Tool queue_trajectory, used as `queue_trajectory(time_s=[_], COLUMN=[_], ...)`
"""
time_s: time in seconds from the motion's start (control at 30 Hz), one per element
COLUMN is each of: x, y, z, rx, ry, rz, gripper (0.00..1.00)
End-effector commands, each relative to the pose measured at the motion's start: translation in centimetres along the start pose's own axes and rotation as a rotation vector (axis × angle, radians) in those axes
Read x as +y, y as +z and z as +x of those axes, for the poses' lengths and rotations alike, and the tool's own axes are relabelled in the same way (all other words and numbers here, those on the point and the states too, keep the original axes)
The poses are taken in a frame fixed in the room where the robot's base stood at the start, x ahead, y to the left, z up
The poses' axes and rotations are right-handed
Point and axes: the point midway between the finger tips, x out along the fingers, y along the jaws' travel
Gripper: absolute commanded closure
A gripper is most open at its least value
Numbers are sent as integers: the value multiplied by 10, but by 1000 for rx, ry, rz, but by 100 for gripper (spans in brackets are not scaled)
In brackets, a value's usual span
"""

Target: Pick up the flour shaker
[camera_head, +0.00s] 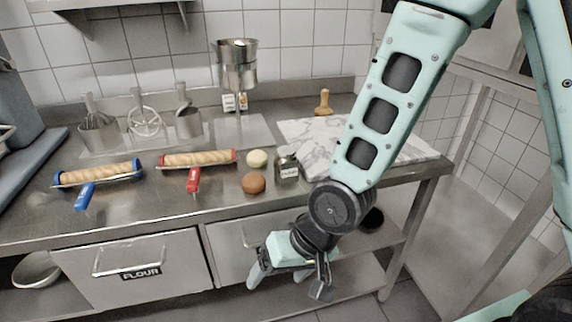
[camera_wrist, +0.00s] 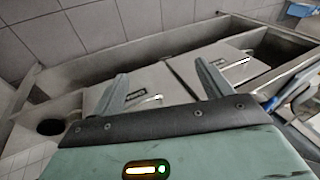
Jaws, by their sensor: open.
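A small glass shaker (camera_head: 287,166) with a metal top and a dark label stands upright on the steel counter (camera_head: 135,210), near its front edge; I take it for the flour shaker, though its label is too small to read. My gripper (camera_head: 290,281) is open and empty. It hangs below the counter's edge, in front of the drawers, lower than the shaker and apart from it. In the wrist view my gripper's two fingers (camera_wrist: 161,86) are spread with nothing between them. The shaker does not show in the wrist view.
A brown ball (camera_head: 254,183) and a pale ball (camera_head: 257,159) lie left of the shaker. Two rolling pins, red (camera_head: 198,159) and blue (camera_head: 98,174), lie farther left. A marble slab (camera_head: 305,132) lies behind. The "FLOUR" drawer (camera_head: 130,270) is below; drawer fronts face the wrist camera.

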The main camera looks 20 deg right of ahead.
Motion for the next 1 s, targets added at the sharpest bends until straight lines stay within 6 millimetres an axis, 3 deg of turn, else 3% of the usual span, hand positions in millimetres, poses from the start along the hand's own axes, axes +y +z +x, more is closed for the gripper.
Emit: queue_trajectory(time_s=[0.1, 0.3, 0.57, 0.67, 0.8, 1.0], x=[-5, -19, -18, -5, 29, 81], y=[-11, -35, -81, -101, -123, -133], z=[26, 47, 34, 20, -4, -30], rx=[42, 117, 205, 243, 308, 402], ry=[-142, -427, -874, -1069, -1361, -1700], rz=[208, 601, 1205, 1452, 1788, 2109], gripper=[22, 22, 22, 22, 22, 22])
